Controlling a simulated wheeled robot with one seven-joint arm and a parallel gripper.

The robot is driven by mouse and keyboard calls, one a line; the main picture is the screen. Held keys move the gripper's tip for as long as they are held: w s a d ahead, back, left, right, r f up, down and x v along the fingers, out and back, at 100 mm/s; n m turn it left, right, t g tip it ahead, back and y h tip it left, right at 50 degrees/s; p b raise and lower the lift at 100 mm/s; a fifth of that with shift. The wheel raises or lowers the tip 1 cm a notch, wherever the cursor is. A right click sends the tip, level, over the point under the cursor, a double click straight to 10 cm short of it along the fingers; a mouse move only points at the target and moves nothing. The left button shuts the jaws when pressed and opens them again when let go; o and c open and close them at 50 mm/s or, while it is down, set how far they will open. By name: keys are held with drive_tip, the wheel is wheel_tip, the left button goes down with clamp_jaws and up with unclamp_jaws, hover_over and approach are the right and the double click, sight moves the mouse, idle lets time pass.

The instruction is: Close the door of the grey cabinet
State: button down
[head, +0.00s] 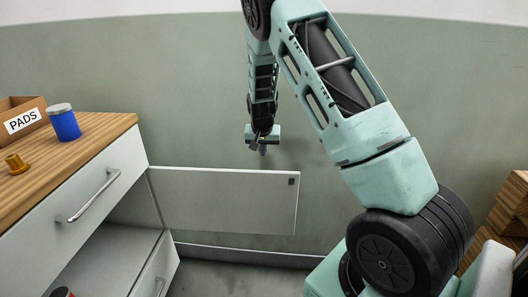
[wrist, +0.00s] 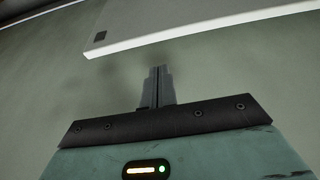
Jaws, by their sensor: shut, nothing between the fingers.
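The grey cabinet (head: 100,172) stands at the left in the head view, with a wooden top. Its door (head: 225,200) is a flat pale panel swung wide open, hinged at the cabinet's right side and reaching to the right. A small dark square sits near the door's upper free corner. My gripper (head: 262,150) hangs above and near the door's top edge, left of its free corner in the picture. In the wrist view my gripper (wrist: 158,72) has its fingers together and empty, and the door (wrist: 155,28) crosses the top, apart from the fingertips.
On the cabinet top are a blue jar (head: 64,123), a brass-coloured part (head: 16,164) and a box marked PADS (head: 22,118). A drawer with a bar handle (head: 88,196) is above the open compartment. A green wall (head: 200,75) stands behind. Wooden crates (head: 512,205) are at the right.

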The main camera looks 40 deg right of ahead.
drive_tip(key=x, duration=0.9)
drive_tip(key=shift+a+f, duration=0.1)
drive_tip(key=shift+f, duration=0.05)
